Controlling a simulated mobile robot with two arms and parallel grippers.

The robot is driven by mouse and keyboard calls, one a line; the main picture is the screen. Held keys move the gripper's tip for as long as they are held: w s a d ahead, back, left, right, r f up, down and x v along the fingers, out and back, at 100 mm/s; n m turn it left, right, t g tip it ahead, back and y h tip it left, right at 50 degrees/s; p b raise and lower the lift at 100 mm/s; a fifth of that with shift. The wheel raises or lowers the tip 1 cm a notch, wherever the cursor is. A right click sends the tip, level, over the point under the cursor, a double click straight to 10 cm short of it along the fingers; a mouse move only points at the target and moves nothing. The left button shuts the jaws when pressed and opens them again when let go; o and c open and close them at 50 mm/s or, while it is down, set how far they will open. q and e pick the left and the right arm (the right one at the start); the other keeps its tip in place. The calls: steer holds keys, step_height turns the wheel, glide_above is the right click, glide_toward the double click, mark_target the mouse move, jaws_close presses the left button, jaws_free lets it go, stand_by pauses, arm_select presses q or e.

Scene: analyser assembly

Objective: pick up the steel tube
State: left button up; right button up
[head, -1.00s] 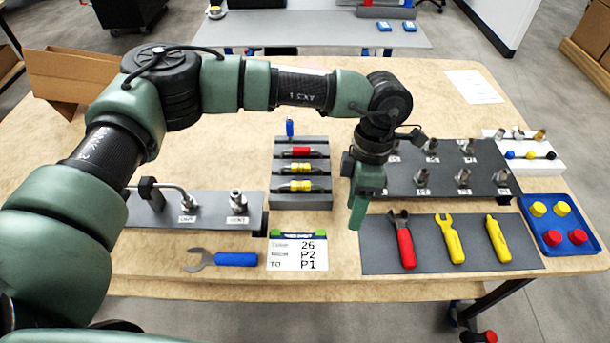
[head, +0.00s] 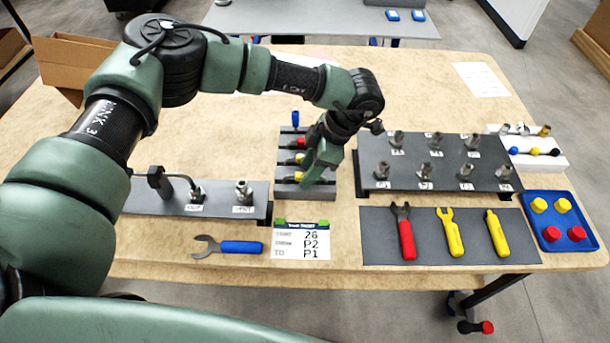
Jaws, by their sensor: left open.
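A grey slotted rack (head: 318,195) stands mid-table. A thin bent grey tube (head: 180,178) runs from a black block to a fitting on the left plate; I cannot tell which of these is the steel tube. My left gripper (head: 308,180) is open, tilted down and left over the right part of the rack. The gap between its fingers is not clearly visible, and no held object shows. My right gripper is out of view.
A plate of labelled metal fittings (head: 400,178) stands right of the rack. A dark mat (head: 380,235) holds several tools, beside a blue tray (head: 531,203). A blue-handled wrench (head: 240,247) and task card (head: 300,259) lie in front. Open table lies behind the fittings.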

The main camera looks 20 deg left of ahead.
arm_select(q)
jaws_close()
